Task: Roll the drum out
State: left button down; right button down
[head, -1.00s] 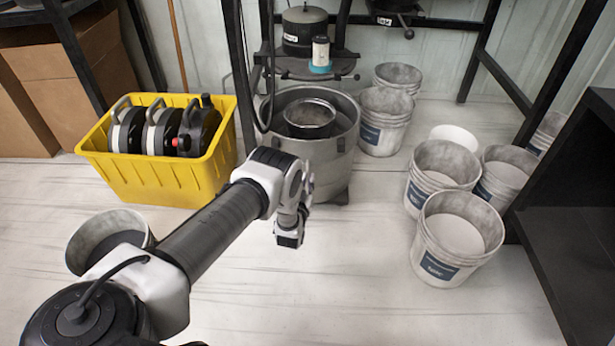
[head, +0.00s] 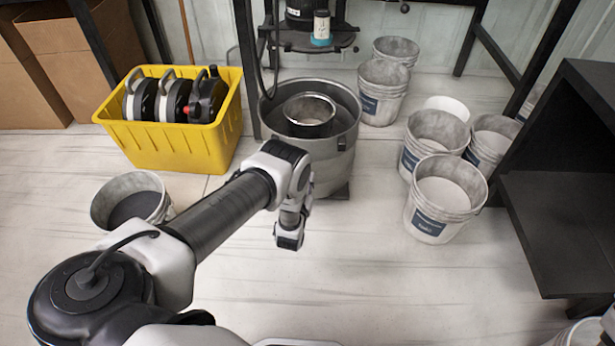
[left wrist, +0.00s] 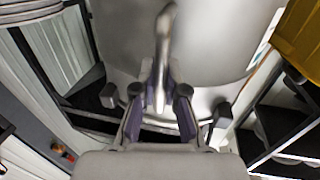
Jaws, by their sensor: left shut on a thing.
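The drum (head: 333,165) is a large grey metal cylinder standing on the floor, just in front of the black frame. A smaller round metal vessel (head: 310,108) sits inside its open top. My left arm reaches to the drum's near side, and its wrist hides part of the drum's wall. In the left wrist view, my left gripper (left wrist: 160,98) is shut on a metal handle (left wrist: 164,45), with the drum's smooth wall (left wrist: 215,40) behind it. The fingers are hidden in the head view. My right gripper is not in view.
A yellow bin (head: 170,145) with dark round units stands left of the drum. A bucket (head: 132,200) of dark material stands in front of it. Several white buckets (head: 440,200) stand to the right, beside a black shelf (head: 570,220). The floor in front is clear.

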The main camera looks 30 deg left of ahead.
pick_arm(q)
jog(key=c, duration=1.2)
grip_release()
jog(key=v, duration=1.2)
